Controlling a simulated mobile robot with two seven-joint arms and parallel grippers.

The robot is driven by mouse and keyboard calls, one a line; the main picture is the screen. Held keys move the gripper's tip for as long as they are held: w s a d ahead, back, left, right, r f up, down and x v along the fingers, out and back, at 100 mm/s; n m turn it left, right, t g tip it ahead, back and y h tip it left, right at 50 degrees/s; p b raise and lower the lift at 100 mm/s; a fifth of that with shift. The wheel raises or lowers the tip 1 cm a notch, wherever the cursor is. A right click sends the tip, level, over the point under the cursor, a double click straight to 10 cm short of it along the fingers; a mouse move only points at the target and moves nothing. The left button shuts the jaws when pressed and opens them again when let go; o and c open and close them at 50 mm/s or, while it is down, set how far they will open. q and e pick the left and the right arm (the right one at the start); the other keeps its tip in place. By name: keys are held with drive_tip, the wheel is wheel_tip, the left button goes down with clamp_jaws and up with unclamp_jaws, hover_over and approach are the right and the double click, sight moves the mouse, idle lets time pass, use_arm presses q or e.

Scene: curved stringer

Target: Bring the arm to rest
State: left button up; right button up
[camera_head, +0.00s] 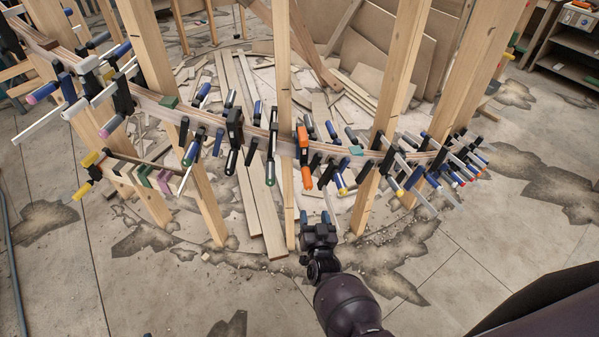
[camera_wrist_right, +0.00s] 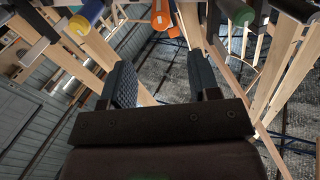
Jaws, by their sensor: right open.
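My right gripper (camera_head: 317,220) is at the lower middle of the head view, in front of and below the curved wooden stringer (camera_head: 285,147). Its two fingers also show in the right wrist view (camera_wrist_right: 165,90), spread apart with nothing between them. The stringer is clamped along its whole length by many clamps. An orange clamp (camera_head: 304,152) sits above my right gripper, and its orange end also shows at the top of the wrist view (camera_wrist_right: 160,15). The gripper looks apart from the clamps and posts. My left gripper is not in view.
Upright wooden posts (camera_head: 400,70) carry the stringer. Loose planks (camera_head: 262,195) and boards lie on the floor behind. A metal shelf (camera_head: 570,60) stands at the far right. The cracked concrete floor (camera_head: 480,260) at the lower right is mostly clear.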

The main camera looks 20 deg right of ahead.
wheel_tip(320, 180, up, 5)
drive_tip(key=w+d+n+g+y, duration=0.1)
drive_tip(key=w+n+g+y, duration=0.1)
drive_tip(key=s+d+r+n+g+b, duration=0.1)
drive_tip(key=s+d+r, duration=0.1)
drive_tip(key=s+d, duration=0.3)
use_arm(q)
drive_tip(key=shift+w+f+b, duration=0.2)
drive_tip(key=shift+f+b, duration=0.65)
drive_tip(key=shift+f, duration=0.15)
use_arm(e)
drive_tip(key=s+d+f+n+g, duration=0.1)
drive_tip(key=s+f, duration=0.1)
drive_tip(key=s, duration=0.8)
drive_tip(key=s+d+f+n+g, duration=0.1)
drive_tip(key=s+d+f+g, duration=0.1)
drive_tip(key=s, duration=0.8)
drive_tip(key=shift+s+d, duration=0.3)
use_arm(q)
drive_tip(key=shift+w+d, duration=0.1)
